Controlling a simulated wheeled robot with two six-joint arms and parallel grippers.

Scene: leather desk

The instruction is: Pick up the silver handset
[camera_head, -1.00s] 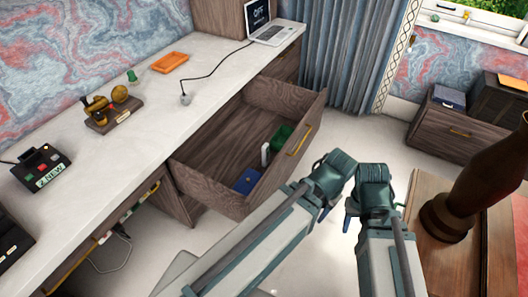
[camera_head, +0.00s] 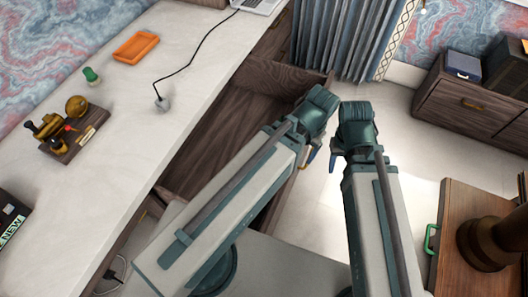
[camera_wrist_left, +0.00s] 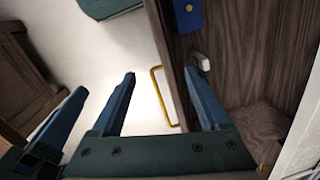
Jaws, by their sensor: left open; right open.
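A small silver-white object (camera_wrist_left: 201,63), possibly the silver handset, lies in the open wooden drawer (camera_head: 213,140) in the left wrist view. My right gripper (camera_head: 345,160) is open and empty over the floor, just right of the left one.
A blue item (camera_wrist_left: 187,14) lies in the drawer. The drawer has a gold handle (camera_wrist_left: 160,95). The white desktop (camera_head: 110,200) holds an orange tray (camera_head: 136,47), a wooden stand (camera_head: 75,135) and a grey corded piece (camera_head: 162,103). A wooden cabinet (camera_head: 470,240) stands at right.

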